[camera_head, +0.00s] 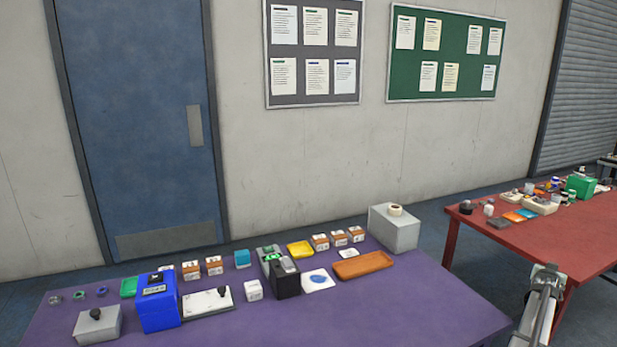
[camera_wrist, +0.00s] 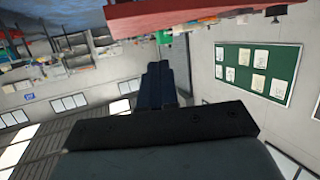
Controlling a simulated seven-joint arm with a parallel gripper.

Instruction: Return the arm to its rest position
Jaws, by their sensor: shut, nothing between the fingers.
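My gripper (camera_wrist: 159,68) shows in the wrist view, with its two dark fingers together and nothing between them. It is raised in the air, apart from any object. The wrist picture looks upside down, with the red table at its top edge. In the head view, a grey part of my arm stands at the lower right, in front of the red table (camera_head: 560,240); the fingers cannot be made out there.
A purple table (camera_head: 400,310) holds a blue device (camera_head: 157,312), a grey box (camera_head: 394,232), an orange tray (camera_head: 363,265) and several small boxes. The red table bears a green box (camera_head: 581,187) and clutter. A green notice board (camera_wrist: 258,70) hangs on the wall.

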